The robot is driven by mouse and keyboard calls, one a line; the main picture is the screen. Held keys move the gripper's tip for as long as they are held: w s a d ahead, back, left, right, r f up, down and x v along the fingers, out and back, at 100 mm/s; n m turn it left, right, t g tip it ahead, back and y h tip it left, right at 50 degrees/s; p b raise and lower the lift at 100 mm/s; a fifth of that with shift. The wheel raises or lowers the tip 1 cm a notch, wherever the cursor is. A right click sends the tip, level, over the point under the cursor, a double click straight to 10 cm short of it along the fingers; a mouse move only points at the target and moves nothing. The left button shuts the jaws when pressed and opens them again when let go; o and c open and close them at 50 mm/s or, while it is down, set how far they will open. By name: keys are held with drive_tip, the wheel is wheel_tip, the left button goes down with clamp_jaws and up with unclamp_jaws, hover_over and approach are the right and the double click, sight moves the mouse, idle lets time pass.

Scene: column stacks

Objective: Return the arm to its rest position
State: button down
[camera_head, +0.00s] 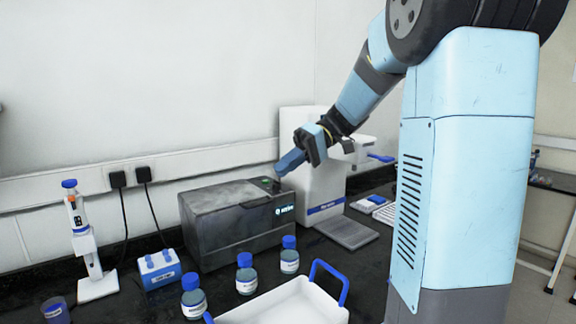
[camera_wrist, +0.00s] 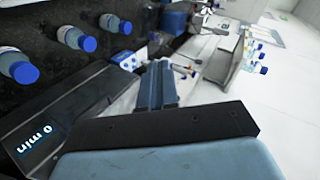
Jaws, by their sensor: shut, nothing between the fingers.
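My arm reaches from the upper right of the head view down toward the bench. My gripper (camera_head: 279,172) is over the right part of the dark grey machine's top, close to a green-lit spot there. Whether it touches the machine I cannot tell. In the wrist view my gripper (camera_wrist: 160,70) shows its two blue fingers side by side, shut with nothing between them. The dark grey machine (camera_head: 225,228) has a small lit display on its front. In the wrist view the machine (camera_wrist: 85,110) lies at the lower left, beside the fingers.
Blue-capped bottles (camera_head: 246,275) stand in front of the machine, near a white tray (camera_head: 285,305) with blue handles. A pipette on a stand (camera_head: 82,235) and a small blue-and-white box (camera_head: 159,269) are at left. A white instrument (camera_head: 318,185) stands behind my gripper.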

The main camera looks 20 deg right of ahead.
drive_tip(key=s+d+f+m+t+h, duration=0.1)
drive_tip(key=s+f+m+t+h, duration=0.2)
drive_tip(key=s+h, duration=0.3)
drive_tip(key=s+d+f+m+t+h, duration=0.2)
drive_tip(key=s+f+m+t+h, duration=0.1)
drive_tip(key=s, duration=0.9)
drive_tip(key=shift+d+f+t+h, duration=0.2)
drive_tip(key=shift+f+t+h, duration=0.3)
drive_tip(key=shift+t+h, duration=0.85)
